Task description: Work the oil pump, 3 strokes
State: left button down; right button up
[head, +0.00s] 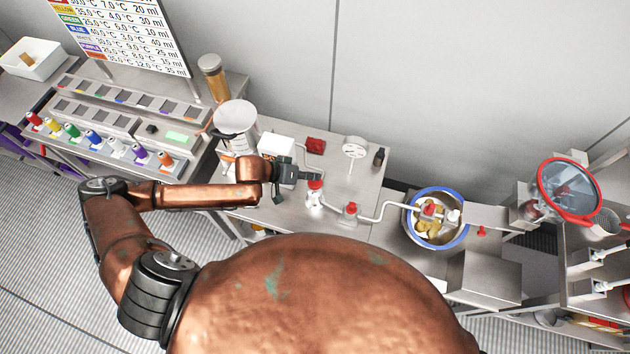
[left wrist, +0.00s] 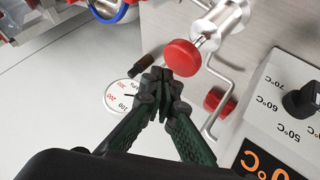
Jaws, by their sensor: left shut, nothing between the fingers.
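The oil pump appears to be the silver metal body (head: 317,198) with a red knob (head: 315,184) on top, standing on the metal table. In the left wrist view the red knob (left wrist: 182,57) sits on a rod above the shiny pump body (left wrist: 228,16). My left gripper (head: 318,175) is shut and empty right by the knob. In the left wrist view its closed fingertips (left wrist: 165,76) overlap the knob's edge; whether they touch it I cannot tell. My right gripper is not in view.
A white box with a dial (left wrist: 298,100) and a round gauge (head: 355,148) stand close by. A bent pipe (head: 382,210) leads to a blue-rimmed bowl (head: 409,216). A steel pot (head: 236,118) and a rack of coloured bottles stand left. My copper body fills the front.

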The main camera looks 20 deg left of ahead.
aim_at(313, 182)
pick_arm(q)
jog(key=shift+f, duration=0.1)
dwell(0.6)
jog(key=shift+f, duration=0.3)
jog(key=shift+s+f, duration=0.1)
jog(key=shift+f, duration=1.6)
dwell(1.5)
jog(key=shift+r, duration=0.1)
jog(key=shift+r+p, duration=2)
jog(key=shift+p, duration=0.4)
notch_tip(313, 182, up, 5)
jog(key=p, duration=0.5)
jog(key=shift+r+p, duration=0.1)
jog(key=shift+p, duration=0.25)
jog(key=shift+d, duration=0.1)
